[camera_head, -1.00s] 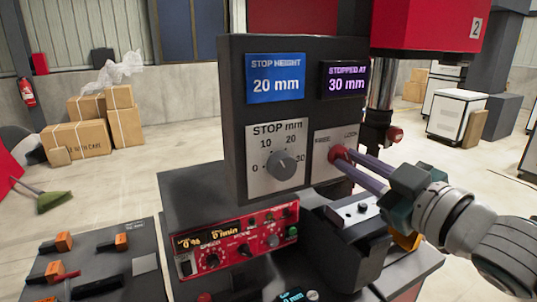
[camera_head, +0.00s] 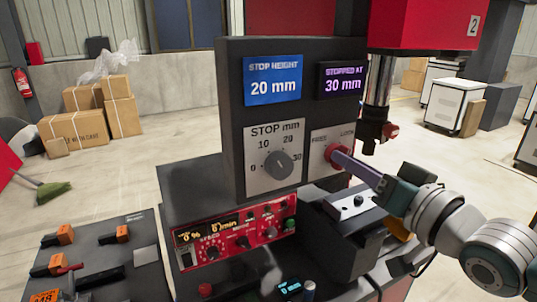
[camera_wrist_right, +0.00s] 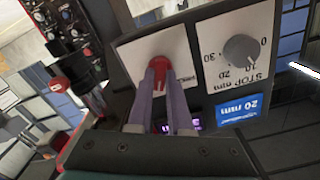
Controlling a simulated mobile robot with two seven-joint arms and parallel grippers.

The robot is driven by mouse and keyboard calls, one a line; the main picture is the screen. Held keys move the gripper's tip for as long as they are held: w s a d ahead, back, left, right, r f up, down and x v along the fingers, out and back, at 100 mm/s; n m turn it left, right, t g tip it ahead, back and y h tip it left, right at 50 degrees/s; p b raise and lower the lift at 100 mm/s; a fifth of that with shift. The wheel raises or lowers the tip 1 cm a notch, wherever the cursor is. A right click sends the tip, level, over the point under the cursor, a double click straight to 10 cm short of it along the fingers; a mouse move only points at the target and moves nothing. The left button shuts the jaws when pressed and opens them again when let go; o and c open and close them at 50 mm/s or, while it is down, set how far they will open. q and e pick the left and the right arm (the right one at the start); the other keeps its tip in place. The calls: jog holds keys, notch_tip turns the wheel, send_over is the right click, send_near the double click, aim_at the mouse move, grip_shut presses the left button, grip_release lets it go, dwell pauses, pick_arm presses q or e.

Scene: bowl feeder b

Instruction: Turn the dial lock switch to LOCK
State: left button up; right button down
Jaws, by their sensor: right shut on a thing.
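The dial lock switch is a red knob (camera_head: 333,153) on a pale plate (camera_head: 321,142) lettered FREE at left and LOCK at right, on the dark upright panel. The knob also shows in the right wrist view (camera_wrist_right: 157,70). My right gripper (camera_head: 343,158) reaches in from the right and is shut on the red knob; its two purple fingers lie on either side of it in the right wrist view (camera_wrist_right: 160,80). The knob's pointer direction is largely hidden by the fingers. My left gripper is in neither view.
A grey stop dial (camera_head: 278,165) sits left of the switch. Above are a blue STOP HEIGHT display (camera_head: 274,79) reading 20 mm and a STOPPED AT display (camera_head: 343,76) reading 30 mm. A red control box (camera_head: 235,238) stands below. A small red knob (camera_head: 390,131) is at the right.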

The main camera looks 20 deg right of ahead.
jog(key=m, duration=0.4)
dwell(0.8)
jog(key=c, duration=0.8)
grip_release()
jog(key=shift+c, duration=0.2)
jog(key=s+b, duration=0.2)
jog(key=s, duration=0.8)
jog(key=shift+d, duration=0.4)
